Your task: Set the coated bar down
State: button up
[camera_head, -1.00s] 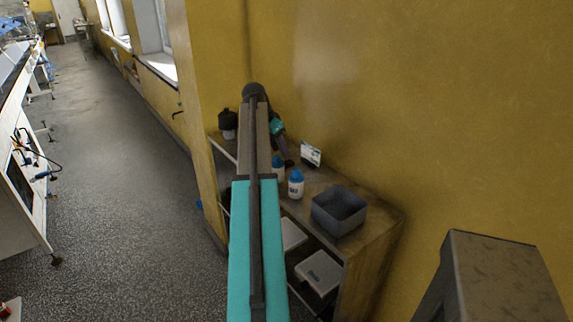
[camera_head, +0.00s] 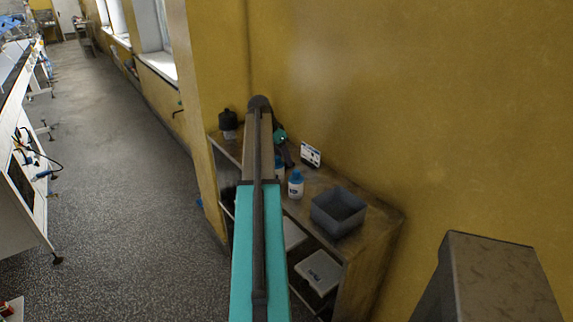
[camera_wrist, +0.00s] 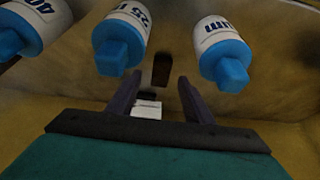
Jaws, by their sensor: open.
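A small dark brown bar (camera_wrist: 162,70), which looks like the coated bar, shows in the wrist view between and just beyond my fingertips. It seems to lie on the bench top (camera_head: 370,222); I cannot tell whether it touches a finger. My gripper (camera_wrist: 159,78) is open, with a clear gap between its two dark fingers. In the head view my gripper (camera_head: 287,158) is over the bench near the wall, partly hidden behind my arm. The bar is not visible in that view.
Blue-capped white bottles (camera_wrist: 124,40) stand close on both sides in the wrist view; one bottle (camera_head: 296,184) shows in the head view. A white card (camera_head: 310,154), a grey bin (camera_head: 338,212) and a black jar (camera_head: 228,122) are also on the bench. The yellow wall is close behind.

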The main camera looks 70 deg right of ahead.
jog(key=shift+x, duration=1.3)
jog(key=c, duration=0.9)
